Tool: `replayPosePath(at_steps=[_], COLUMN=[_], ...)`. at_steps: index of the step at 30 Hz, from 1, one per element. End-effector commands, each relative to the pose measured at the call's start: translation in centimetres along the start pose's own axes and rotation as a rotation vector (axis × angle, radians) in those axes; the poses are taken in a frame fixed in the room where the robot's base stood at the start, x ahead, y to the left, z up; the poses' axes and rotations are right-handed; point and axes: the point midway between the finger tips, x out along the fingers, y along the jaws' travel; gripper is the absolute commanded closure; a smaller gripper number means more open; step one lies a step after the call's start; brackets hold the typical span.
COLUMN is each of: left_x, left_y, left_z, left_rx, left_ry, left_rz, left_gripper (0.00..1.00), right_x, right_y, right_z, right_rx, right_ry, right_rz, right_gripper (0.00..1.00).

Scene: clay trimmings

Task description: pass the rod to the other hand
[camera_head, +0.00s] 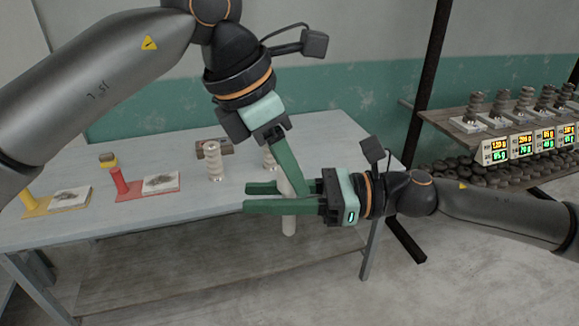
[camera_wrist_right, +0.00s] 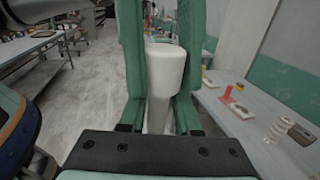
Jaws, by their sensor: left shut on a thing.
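The rod is a plain white cylinder (camera_head: 289,223) held upright in the air near the table's front edge. My left gripper (camera_head: 302,190) reaches down from above, its green fingers shut on the rod's upper part. My right gripper (camera_head: 247,197) comes in level from the right, with its green fingers on either side of the rod below the left fingers. In the right wrist view the rod (camera_wrist_right: 164,72) stands between the right gripper's two fingers (camera_wrist_right: 163,30). I cannot tell whether these fingers press on it.
A grey table (camera_head: 120,265) lies behind and left. On it are a yellow stand (camera_head: 36,206), a red stand (camera_head: 122,187), white tiles with trimmings (camera_head: 160,183), a ribbed clay piece (camera_head: 214,162) and a brown block (camera_head: 223,148). A shelf (camera_head: 455,133) with displays stands at right.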

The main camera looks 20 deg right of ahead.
Motion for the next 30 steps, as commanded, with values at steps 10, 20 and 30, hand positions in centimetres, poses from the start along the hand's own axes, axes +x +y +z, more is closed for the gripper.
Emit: replayPosePath(at_steps=[10,20,30], left_x=[0.0,0.0,0.0], left_y=[0.0,0.0,0.0], left_z=[0.0,0.0,0.0], left_rx=[0.0,-0.001,-0.001], left_ry=[0.0,0.0,0.0], left_rz=[0.001,0.001,0.001], left_gripper=[1.0,1.0,1.0], right_x=[0.0,-1.6,-7.8], right_y=[0.0,-0.1,-0.1], right_z=[0.0,-0.1,-0.2], right_rx=[0.0,0.005,0.004], right_ry=[0.0,0.001,0.005], right_rz=[0.001,-0.004,-0.005], right_gripper=[0.43,0.43,0.43])
